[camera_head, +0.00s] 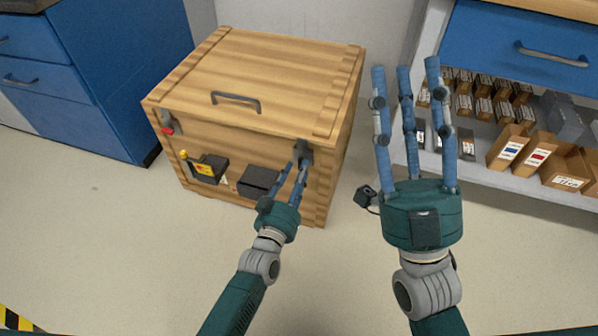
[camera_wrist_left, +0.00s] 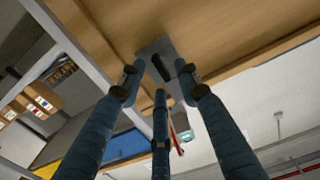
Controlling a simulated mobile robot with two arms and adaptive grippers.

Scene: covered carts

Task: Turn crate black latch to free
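The wooden crate (camera_head: 239,85) stands on the floor with its lid closed. Its black latch (camera_head: 303,147) is at the front right, just under the lid edge. My left gripper (camera_head: 297,168) is right in front of this latch and partly hides it. In the left wrist view the black latch knob (camera_wrist_left: 161,67) sits on a grey plate (camera_wrist_left: 156,48), with the three spread fingertips (camera_wrist_left: 158,82) around it. I cannot see clear contact between fingers and knob. My right gripper (camera_head: 407,78) is open and empty, fingers pointing up, right of the crate.
A red latch (camera_head: 167,129) is at the crate's front left. The lid has a dark handle (camera_head: 236,101). A yellow-and-black device (camera_head: 206,168) and a dark box (camera_head: 258,181) are on the crate's front. Blue drawers (camera_head: 60,75) stand left; a shelf with small boxes (camera_head: 510,147) stands right.

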